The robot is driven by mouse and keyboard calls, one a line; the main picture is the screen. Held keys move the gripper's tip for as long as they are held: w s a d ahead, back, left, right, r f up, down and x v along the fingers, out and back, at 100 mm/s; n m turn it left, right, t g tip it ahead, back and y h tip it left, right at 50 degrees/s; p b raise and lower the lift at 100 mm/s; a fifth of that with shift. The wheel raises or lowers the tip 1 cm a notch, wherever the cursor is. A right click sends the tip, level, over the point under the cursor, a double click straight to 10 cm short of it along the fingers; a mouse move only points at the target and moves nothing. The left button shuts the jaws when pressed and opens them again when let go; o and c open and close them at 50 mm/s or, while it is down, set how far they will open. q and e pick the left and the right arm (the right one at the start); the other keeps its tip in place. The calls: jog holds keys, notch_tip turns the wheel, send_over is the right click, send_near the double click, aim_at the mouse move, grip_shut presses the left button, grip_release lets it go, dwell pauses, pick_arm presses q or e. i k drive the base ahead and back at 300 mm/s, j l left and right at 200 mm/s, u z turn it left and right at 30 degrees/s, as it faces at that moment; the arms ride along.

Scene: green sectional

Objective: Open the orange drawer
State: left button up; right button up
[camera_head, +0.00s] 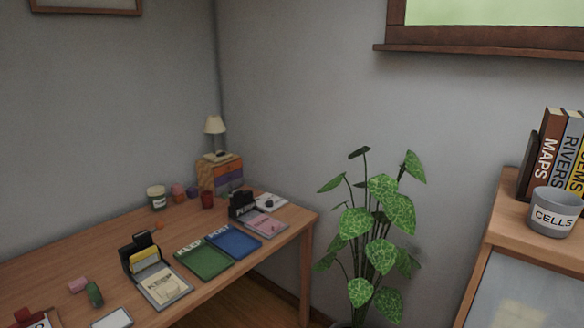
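A small wooden drawer box (205,175) stands at the far corner of the desk, against the wall. Its front shows an orange drawer (229,168) near the top, with a darker purple part below it. The orange drawer looks flush with the box, but it is small and dim at this distance. A lamp (215,130) stands on top of the box. Neither of my grippers is in view.
A leafy plant (382,220) stands right of the desk. A cabinet (494,238) with a grey pot (554,212) stands at right.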

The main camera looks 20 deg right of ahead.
aim_at(221, 170)
jog(key=z, duration=0.15)
jog(key=i+z, duration=0.2)
jog(key=i, duration=0.35)
jog(key=i+j+z, duration=0.15)
jog(key=i, duration=0.35)
